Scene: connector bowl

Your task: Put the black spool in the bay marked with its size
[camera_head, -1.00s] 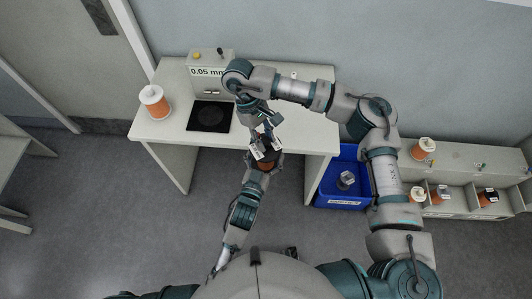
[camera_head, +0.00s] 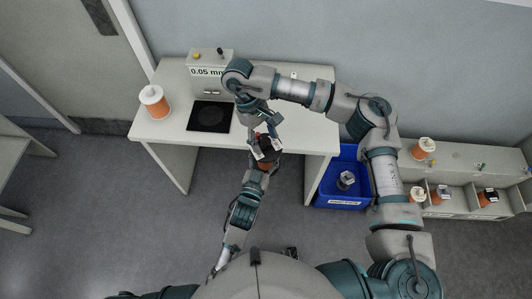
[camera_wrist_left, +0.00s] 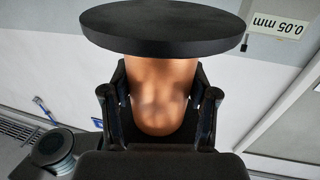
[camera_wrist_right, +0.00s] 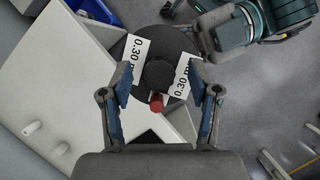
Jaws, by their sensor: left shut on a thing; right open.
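The black spool (camera_head: 266,156) has black flanges, orange-copper winding and white labels on its end face. It is held in the air just off the table's front edge. My left gripper (camera_head: 263,166) is shut on it from below; in the left wrist view its fingers (camera_wrist_left: 160,100) press both sides of the copper winding (camera_wrist_left: 160,75) under the black flange (camera_wrist_left: 165,28). The right wrist view shows the end face (camera_wrist_right: 172,62), labels reading 0.30 mm, a black hub and a red knob (camera_wrist_right: 157,102). My right gripper (camera_wrist_right: 160,88) is open above it, fingers on either side of the hub.
A blue bin (camera_head: 340,196) holds a grey-black spool (camera_head: 346,180). A low shelf with bays (camera_head: 465,160) at right holds several spools.

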